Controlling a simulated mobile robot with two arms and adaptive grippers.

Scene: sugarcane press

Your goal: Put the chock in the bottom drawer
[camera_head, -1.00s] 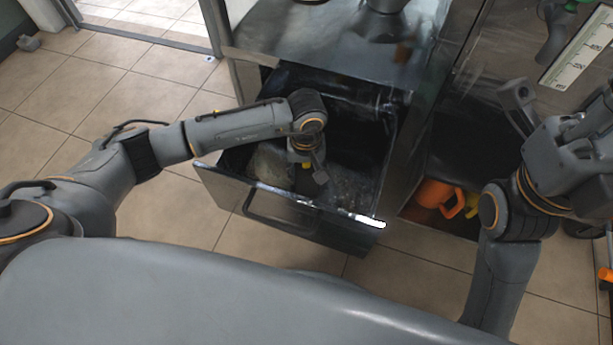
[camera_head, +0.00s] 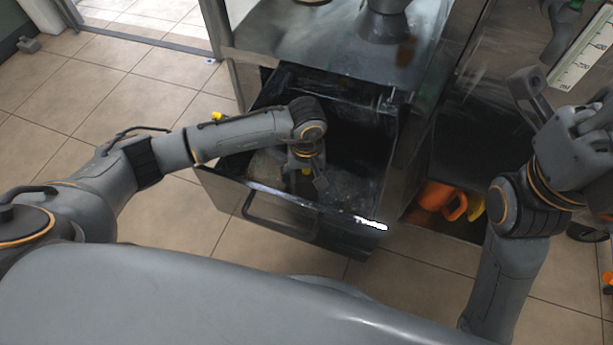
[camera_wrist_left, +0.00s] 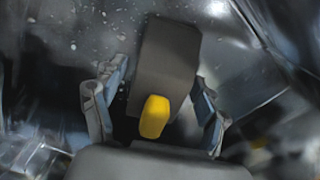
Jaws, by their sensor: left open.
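The chock is a dark grey block (camera_wrist_left: 168,55) with a yellow grip (camera_wrist_left: 154,117), seen in the left wrist view inside the open bottom drawer (camera_head: 285,208). My left gripper (camera_wrist_left: 155,100) is open, with one finger on either side of the chock. I cannot tell whether the fingers touch it. In the head view my left gripper (camera_head: 312,176) reaches down into the drawer, and the arm hides part of it. My right gripper (camera_head: 540,105) is up at the right, away from the drawer; its opening is unclear.
A metal worktop (camera_head: 330,40) stands above and behind the drawer. An orange object (camera_head: 440,200) lies in the open compartment to the right. A small yellow thing (camera_head: 217,116) shows beside my left forearm. Tiled floor (camera_head: 110,90) is clear at the left.

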